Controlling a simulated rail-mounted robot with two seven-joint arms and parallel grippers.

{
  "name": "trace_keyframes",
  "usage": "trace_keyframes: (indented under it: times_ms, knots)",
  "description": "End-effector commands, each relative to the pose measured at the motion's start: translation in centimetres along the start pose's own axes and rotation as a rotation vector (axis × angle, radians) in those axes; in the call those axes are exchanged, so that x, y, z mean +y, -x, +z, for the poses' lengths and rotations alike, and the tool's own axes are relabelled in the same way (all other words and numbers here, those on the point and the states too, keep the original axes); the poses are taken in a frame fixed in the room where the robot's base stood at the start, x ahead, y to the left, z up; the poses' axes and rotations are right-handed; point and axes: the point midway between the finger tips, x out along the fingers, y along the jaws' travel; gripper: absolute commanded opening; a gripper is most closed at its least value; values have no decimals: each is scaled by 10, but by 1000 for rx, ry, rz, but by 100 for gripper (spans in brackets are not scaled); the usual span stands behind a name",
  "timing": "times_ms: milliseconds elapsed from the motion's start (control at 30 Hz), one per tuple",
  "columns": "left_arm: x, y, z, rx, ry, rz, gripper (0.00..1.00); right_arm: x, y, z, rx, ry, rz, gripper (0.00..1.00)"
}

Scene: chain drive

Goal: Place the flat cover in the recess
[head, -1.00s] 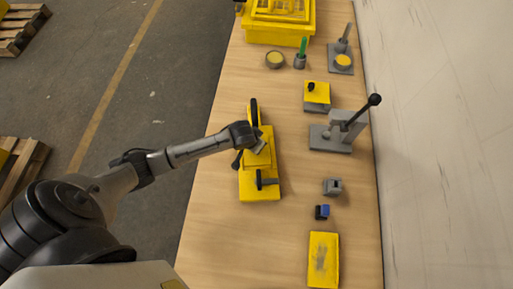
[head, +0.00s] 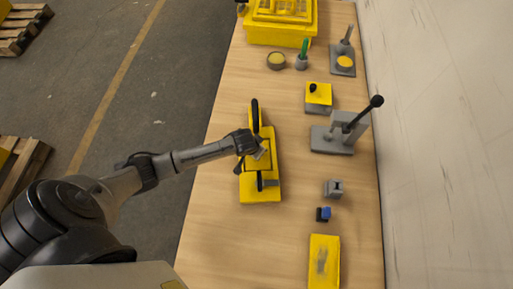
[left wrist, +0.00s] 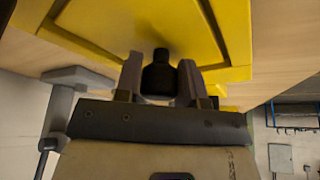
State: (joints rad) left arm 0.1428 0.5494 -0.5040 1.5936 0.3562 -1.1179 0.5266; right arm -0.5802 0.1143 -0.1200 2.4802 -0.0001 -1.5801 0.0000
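The yellow base (head: 261,193) lies on the bench with a black wheel (head: 254,113) at its far end and another (head: 260,181) near its front. My left gripper (head: 262,152) is over the middle of the base. In the left wrist view its fingers (left wrist: 160,82) are shut on a black knob (left wrist: 160,72). Beyond the knob is a flat yellow cover (left wrist: 150,25), bordered by a dark line and a yellow rim. I cannot tell whether it sits fully in the recess; the gripper hides part of it. My right gripper is not in view.
To the right stand a grey lever press (head: 335,139), a yellow plate with a black knob (head: 319,95) on a grey block, a grey block (head: 334,188), a small blue part (head: 323,213) and a yellow tray (head: 324,275). A yellow crate (head: 280,36) is at the back.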

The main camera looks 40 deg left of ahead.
Motion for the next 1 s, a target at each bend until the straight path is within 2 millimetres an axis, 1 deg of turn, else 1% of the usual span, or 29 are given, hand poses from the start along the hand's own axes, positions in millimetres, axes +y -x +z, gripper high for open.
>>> trace_keyframes:
  times_ms: [33, 233, 467, 567, 667, 1000]
  knots:
    - [0, 0, 0, 0, 0, 0, 41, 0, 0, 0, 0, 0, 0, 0]
    - [0, 0, 0, -1, 0, 0, 60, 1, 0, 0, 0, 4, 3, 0]
    - [0, 1, 0, -1, 0, 0, 60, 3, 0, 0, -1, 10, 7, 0]
    - [0, 6, -1, -1, 0, 0, 60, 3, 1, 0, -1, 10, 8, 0]
    - [0, 18, -2, 0, 0, 0, 60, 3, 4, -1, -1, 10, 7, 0]
    - [0, 81, -2, 1, 0, 1, 60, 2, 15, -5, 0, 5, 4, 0]
